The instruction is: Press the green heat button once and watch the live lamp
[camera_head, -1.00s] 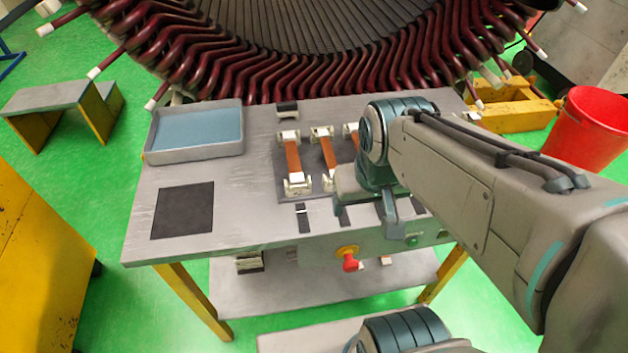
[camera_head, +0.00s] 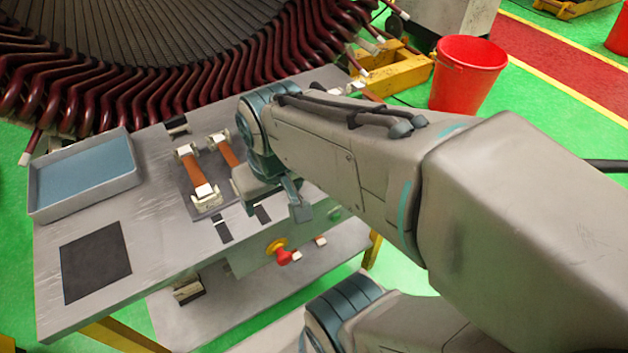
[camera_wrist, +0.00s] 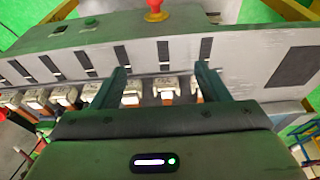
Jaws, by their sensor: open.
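The green button (camera_wrist: 90,20) sits on the bench's front panel, at the top left of the wrist view. In the head view it shows small beside my arm (camera_head: 334,213). A red mushroom button on a yellow base (camera_wrist: 154,10) is on the same panel; it also shows in the head view (camera_head: 284,256). My gripper (camera_wrist: 160,78) is open and empty, its two fingers apart over the bench top. In the head view a finger (camera_head: 298,208) shows near the bench's front edge, apart from the green button. I cannot make out a lamp clearly in either view.
The bench top (camera_head: 160,225) carries a blue-lined tray (camera_head: 85,175), a dark square mat (camera_head: 95,262) and clamps with copper-coloured bars (camera_head: 197,178). The large wound stator (camera_head: 190,75) stands behind. A red bucket (camera_head: 466,75) is on the floor.

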